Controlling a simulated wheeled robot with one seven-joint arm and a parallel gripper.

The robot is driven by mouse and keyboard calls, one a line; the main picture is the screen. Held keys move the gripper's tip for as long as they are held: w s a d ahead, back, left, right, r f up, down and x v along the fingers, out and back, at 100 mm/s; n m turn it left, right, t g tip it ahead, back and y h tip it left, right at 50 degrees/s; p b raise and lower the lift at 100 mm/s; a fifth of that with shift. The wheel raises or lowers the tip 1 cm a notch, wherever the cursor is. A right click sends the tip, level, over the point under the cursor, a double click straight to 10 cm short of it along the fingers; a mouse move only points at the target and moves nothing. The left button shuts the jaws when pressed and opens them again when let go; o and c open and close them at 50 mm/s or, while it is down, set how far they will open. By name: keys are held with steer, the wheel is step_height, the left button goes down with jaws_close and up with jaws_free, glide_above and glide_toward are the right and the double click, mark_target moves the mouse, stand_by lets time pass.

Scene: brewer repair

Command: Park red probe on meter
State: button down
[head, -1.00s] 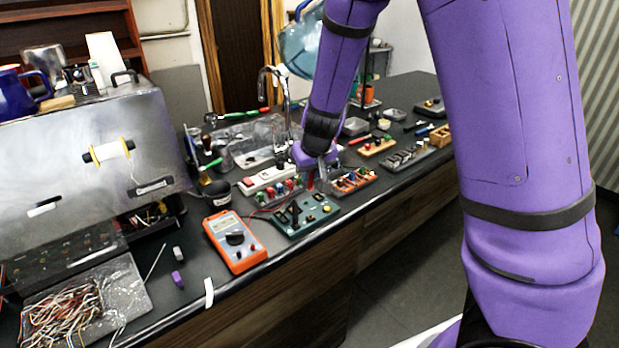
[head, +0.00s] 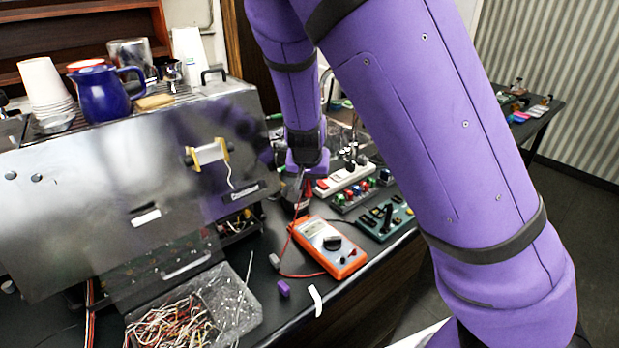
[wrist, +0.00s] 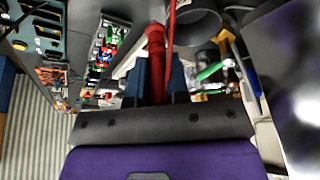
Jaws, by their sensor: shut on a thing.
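The orange meter (head: 330,247) with a grey face and dark dial lies on the dark counter in the head view. My gripper (head: 302,180) is above the counter, behind and left of the meter. In the wrist view my gripper (wrist: 157,80) is shut on the red probe (wrist: 155,50), which stands between its dark fingers. In the head view a thin red lead (head: 291,243) hangs from the gripper and loops down on the counter beside the meter's left side. The probe's tip is hard to make out in both views.
A green board (head: 384,219) sits right of the meter, with a white power strip (head: 345,180) behind it. A steel espresso machine (head: 110,190) stands at left. A clear tray of wires (head: 240,300) and a purple block (head: 284,288) lie in front.

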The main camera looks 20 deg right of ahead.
mark_target(308, 196)
steer(key=shift+a+f, duration=0.15)
steer(key=shift+f, duration=2.7)
steer(key=shift+f, duration=0.8)
stand_by(0.3)
steer(key=c, duration=1)
jaws_free()
steer(key=shift+c, duration=0.2)
steer(key=shift+r, duration=0.1)
steer(key=v, duration=1)
steer(key=shift+r, duration=0.3)
steer(key=shift+s, duration=0.1)
